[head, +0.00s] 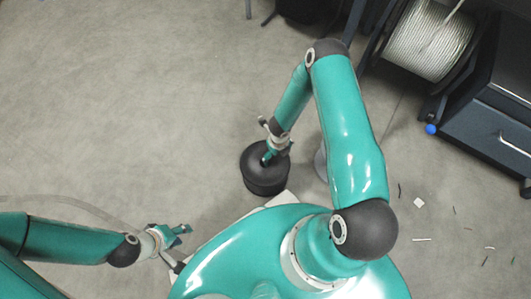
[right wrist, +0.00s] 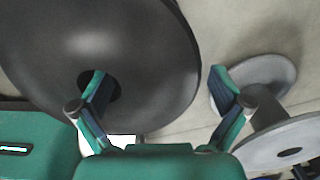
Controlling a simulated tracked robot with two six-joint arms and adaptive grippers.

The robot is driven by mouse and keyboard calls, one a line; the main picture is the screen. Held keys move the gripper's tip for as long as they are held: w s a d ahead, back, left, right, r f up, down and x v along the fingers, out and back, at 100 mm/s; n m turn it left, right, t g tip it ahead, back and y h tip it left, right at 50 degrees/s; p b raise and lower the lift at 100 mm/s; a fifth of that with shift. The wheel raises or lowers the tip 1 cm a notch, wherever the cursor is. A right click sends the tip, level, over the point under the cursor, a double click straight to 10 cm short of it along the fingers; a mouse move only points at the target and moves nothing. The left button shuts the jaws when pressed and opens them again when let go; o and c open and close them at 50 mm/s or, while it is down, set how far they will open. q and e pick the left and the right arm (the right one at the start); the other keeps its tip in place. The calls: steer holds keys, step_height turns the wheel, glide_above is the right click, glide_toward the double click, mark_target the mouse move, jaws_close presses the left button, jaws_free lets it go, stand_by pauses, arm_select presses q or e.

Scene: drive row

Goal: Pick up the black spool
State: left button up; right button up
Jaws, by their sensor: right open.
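The black spool (head: 264,182) stands on the floor just in front of my base, its round top facing up. It fills the upper left of the right wrist view (right wrist: 150,40), with a dark centre hole. My right gripper (head: 268,156) is over the spool's top, open and empty. In the right wrist view (right wrist: 160,85) its left finger is at the centre hole and its right finger is beyond the rim. I cannot tell how deep the left finger reaches. My left gripper (head: 182,232) is low at the left, away from the spool; its jaw opening is unclear.
A grey spool (right wrist: 280,142) stands close to the right of the black one, mostly hidden behind my right arm in the head view (head: 321,165). A cable reel (head: 430,40) and dark cabinet (head: 480,120) stand at upper right. Scraps litter the right floor; the left floor is clear.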

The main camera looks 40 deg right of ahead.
steer(key=shift+f, duration=0.15)
steer(key=c, duration=1.7)
